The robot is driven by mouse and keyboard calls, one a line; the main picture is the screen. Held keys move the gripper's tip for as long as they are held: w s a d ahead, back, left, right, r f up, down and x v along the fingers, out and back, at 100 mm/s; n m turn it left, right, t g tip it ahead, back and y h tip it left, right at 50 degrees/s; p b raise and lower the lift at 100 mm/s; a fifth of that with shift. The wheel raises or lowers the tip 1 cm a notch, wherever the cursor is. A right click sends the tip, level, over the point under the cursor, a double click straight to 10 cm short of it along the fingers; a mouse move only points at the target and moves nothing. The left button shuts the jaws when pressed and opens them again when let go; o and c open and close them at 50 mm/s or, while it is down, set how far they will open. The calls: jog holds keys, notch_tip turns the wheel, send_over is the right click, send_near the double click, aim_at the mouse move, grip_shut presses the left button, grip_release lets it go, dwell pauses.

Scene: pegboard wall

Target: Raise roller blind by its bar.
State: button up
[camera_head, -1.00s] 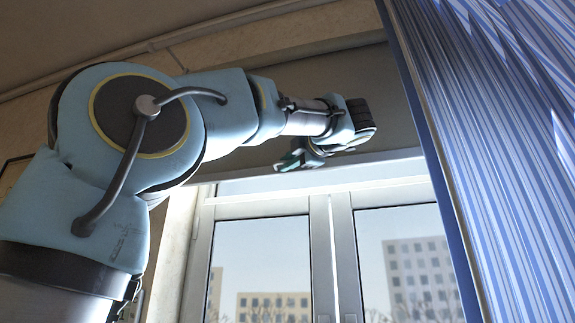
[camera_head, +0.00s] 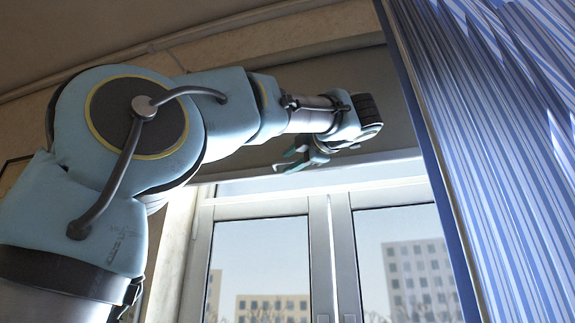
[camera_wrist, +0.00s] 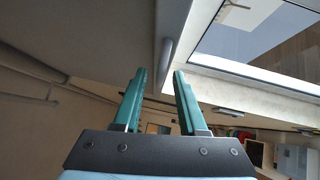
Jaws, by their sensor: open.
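The grey roller blind (camera_head: 393,120) hangs across the top of the window in the head view, with a pale bar (camera_head: 395,158) along its lower edge. My gripper (camera_head: 286,167) is close to that lower edge, partly hidden by my own wrist. In the wrist view, the blind (camera_wrist: 105,28) fills the upper left and the bar (camera_wrist: 180,32) runs down to a rounded end just beyond the fingertips. My gripper (camera_wrist: 160,72) has its two green fingers apart, with nothing clearly between them. I cannot tell whether a finger touches the bar.
A blue striped curtain (camera_head: 500,130) hangs at the right. The white window frame (camera_head: 333,250) and glass panes lie below the blind. The wall and ceiling (camera_head: 80,35) are above and left. Several blurred items stand far below in the wrist view.

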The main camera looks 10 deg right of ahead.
jog(key=b+v, duration=0.2)
jog(key=v, duration=0.7)
jog(key=shift+b, duration=0.35)
